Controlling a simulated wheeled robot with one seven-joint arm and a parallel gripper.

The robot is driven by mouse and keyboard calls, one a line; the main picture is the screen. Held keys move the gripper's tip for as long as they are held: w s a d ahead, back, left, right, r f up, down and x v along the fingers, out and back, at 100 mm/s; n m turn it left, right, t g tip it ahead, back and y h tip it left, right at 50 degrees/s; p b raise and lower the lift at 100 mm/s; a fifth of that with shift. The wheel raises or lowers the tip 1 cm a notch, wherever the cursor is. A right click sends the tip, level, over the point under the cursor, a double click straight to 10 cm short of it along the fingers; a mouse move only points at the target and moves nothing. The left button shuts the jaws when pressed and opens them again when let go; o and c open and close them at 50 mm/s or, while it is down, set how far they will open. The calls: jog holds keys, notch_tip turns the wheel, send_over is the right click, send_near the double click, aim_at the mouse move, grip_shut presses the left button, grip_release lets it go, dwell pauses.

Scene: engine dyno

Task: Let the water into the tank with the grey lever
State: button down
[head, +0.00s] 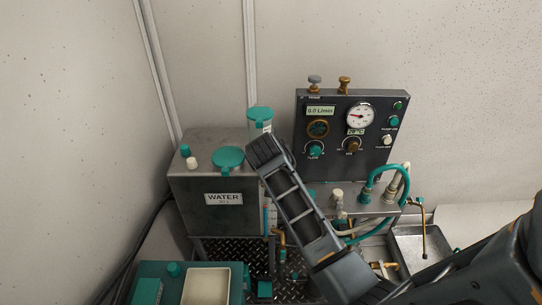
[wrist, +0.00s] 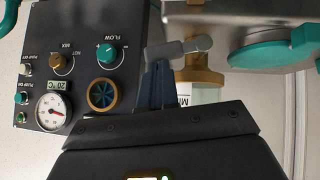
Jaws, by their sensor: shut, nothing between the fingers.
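The grey lever (wrist: 178,48) shows in the wrist view on a brass valve (wrist: 200,75), beside the water tank (wrist: 190,8). My gripper (wrist: 157,70) is shut and empty, its fingertips right at the lever; I cannot tell whether they touch it. In the head view my gripper (head: 265,152) is at the right edge of the tank (head: 210,200), marked WATER, and hides the lever. The tank's round teal cap (head: 228,158) is on its top. A clear container with a teal lid (head: 260,114) stands behind my gripper.
A dark control panel (head: 350,135) with a gauge, knobs and a display reading 0.0 L/min stands to the right. Teal hoses (head: 385,180) and fittings are below it. A metal tray (head: 418,245) is at the right. A teal case (head: 150,285) is at the front left.

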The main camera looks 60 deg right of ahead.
jog(key=shift+s+d+f+t, duration=0.2)
jog(key=shift+s+f+t, duration=0.1)
jog(key=shift+f, duration=0.15)
jog(key=shift+s+f, duration=0.15)
dwell(0.4)
jog(key=s+a+r+p, duration=0.2)
jog(key=a+r, duration=0.4)
jog(key=r, duration=0.5)
jog(key=shift+s+m, duration=0.3)
jog(key=shift+s, duration=0.4)
